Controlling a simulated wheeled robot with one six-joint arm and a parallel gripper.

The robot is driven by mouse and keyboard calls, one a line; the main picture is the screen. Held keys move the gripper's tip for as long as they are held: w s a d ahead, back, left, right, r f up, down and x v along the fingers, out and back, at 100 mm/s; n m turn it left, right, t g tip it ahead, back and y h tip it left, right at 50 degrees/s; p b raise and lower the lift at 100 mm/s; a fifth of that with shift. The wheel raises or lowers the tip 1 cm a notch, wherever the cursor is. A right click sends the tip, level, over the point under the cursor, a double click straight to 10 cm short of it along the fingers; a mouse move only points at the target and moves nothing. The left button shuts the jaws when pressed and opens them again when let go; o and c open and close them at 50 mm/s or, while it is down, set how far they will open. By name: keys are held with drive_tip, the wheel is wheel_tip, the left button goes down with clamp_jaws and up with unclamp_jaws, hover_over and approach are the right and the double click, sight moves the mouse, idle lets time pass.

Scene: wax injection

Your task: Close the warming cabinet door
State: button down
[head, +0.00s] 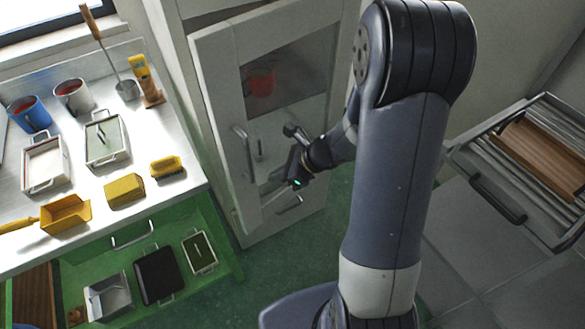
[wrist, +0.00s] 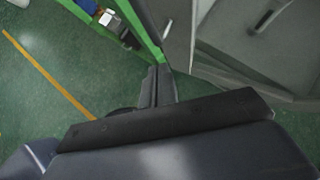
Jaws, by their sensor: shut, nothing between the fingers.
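The warming cabinet (head: 165,60) is a tall pale cabinet at the middle back of the head view. Its door (head: 215,75) has a glass pane and a vertical bar handle (head: 243,150) on the left side. A dark gap shows along the door's top edge, so it looks ajar; how far is hard to tell. My gripper (head: 272,187) is shut and empty, in front of the lower door, right of and below the handle. Contact with the door cannot be told. In the wrist view the shut fingers (wrist: 158,85) point up the picture, with pale cabinet panels to their right.
A red cup (head: 262,83) shows behind the glass.

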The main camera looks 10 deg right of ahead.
sight(237, 151)
drive_tip(key=a, duration=0.1)
drive_tip(key=w+a, duration=0.1)
drive_tip(key=a, duration=0.1)
drive_tip(key=shift+w+a+r, duration=0.1)
drive_tip(key=shift+w+r, duration=0.1)
drive_tip(key=shift+w, duration=0.15)
drive_tip(key=w+a+m, duration=0.1)
drive_tip(key=w+a, duration=0.1)
drive_tip(key=w+a+t, duration=0.1)
drive_tip(key=w, duration=0.2)
drive_tip(key=w+a+m+t+h, duration=0.1)
drive_tip(key=w+a, duration=0.1)
drive_tip(key=w, duration=0.1)
drive_tip(key=shift+w+a+m, duration=0.25)
drive_tip(key=shift+a+m, duration=0.05)
drive_tip(key=shift+w+r, duration=0.2)
drive_tip(key=shift+w, duration=0.1)
drive_tip(key=shift+a, duration=0.1)
